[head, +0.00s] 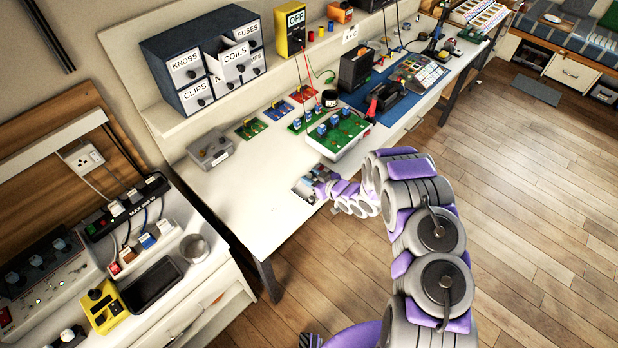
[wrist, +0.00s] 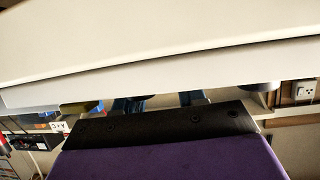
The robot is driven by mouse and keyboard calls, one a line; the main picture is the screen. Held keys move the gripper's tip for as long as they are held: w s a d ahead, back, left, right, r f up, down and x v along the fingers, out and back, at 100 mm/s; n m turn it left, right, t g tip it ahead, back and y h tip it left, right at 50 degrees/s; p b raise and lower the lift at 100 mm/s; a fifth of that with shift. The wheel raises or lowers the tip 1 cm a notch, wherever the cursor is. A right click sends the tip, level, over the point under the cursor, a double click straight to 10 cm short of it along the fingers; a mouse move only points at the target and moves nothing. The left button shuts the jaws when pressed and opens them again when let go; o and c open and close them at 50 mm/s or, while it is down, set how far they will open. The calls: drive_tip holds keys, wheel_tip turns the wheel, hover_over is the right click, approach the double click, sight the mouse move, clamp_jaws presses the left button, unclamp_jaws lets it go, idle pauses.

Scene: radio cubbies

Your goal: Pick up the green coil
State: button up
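I cannot make out a green coil for certain in either view. In the head view, a drawer labelled COILS (head: 234,62) stands out a little from the dark cabinet (head: 172,50); its inside is hidden. My gripper (head: 306,186) is at the front edge of the white workbench (head: 240,200), below the green circuit board (head: 337,133). It is small there, and I cannot tell whether its fingers are open or shut. In the wrist view, a broad white surface fills the top, and a black and purple part of mine fills the bottom; no fingertips show.
A grey box (head: 210,148) stands on the bench's left part. Small coloured boards (head: 277,110) lie behind the green board. A yellow meter (head: 290,33) reading OFF stands on the shelf. The bench's left front is clear, and the wooden floor (head: 530,190) at right is open.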

drive_tip(key=shift+d, duration=0.2)
drive_tip(key=c, duration=0.5)
clamp_jaws()
drive_tip(key=shift+a, duration=0.1)
drive_tip(key=shift+r, duration=0.1)
